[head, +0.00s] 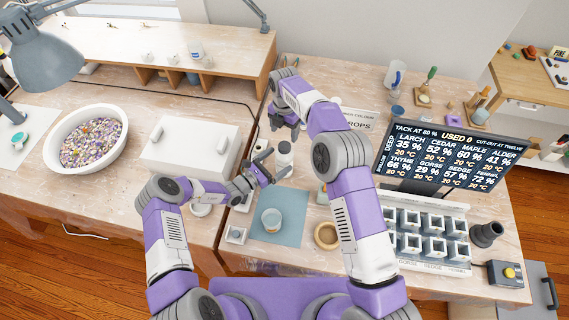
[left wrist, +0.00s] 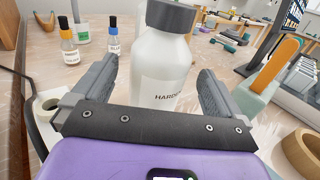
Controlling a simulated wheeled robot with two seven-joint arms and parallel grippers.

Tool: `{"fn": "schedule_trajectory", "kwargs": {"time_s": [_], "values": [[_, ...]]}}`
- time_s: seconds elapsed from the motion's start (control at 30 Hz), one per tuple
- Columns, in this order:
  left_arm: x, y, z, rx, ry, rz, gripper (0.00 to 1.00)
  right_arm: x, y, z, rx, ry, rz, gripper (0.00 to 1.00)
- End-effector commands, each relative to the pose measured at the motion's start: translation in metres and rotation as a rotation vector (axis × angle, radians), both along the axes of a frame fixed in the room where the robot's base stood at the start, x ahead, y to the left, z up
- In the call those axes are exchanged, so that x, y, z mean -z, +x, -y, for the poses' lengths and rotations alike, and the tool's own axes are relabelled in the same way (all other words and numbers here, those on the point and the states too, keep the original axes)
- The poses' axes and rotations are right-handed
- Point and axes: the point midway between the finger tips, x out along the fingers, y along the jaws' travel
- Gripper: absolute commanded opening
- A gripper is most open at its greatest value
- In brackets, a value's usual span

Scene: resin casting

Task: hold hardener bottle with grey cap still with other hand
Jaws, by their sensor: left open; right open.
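The hardener bottle (head: 284,160) is white with a grey cap and stands upright on the table. In the left wrist view the bottle (left wrist: 160,65) shows part of its "HARDE…" label. My left gripper (head: 272,166) is open, with its fingers on either side of the bottle; the left wrist view shows the same gripper (left wrist: 158,85) with a gap beside each finger. My right gripper (head: 284,134) is open above and behind the bottle, near its cap; its fingertips are partly hidden.
A clear cup (head: 271,220) stands on a blue mat (head: 291,229) in front of the bottle. A tan ring (head: 326,235) lies right of the mat. A screen (head: 446,158) and mould rack (head: 425,240) are at right.

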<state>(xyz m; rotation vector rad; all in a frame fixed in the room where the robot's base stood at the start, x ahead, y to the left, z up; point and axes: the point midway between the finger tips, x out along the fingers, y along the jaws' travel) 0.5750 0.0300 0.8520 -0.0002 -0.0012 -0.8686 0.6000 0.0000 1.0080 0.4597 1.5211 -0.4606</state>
Motion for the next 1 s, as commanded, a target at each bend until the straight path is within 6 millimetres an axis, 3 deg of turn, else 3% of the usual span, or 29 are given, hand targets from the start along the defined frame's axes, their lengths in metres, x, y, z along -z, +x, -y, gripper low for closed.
{"fn": "schedule_trajectory", "kwargs": {"time_s": [0.3,0.67,1.0], "values": [[0.000,0.026,0.032,0.002,0.002,0.001,1.00,0.000,0.000,0.000,0.001,0.000,0.000,0.73],[0.000,0.029,0.035,0.001,0.001,-0.001,1.00,0.000,0.000,0.000,0.002,0.001,0.001,0.73],[0.000,0.029,0.035,0.001,0.001,-0.001,0.48,0.000,0.000,0.000,0.002,0.001,0.001,0.73]]}}
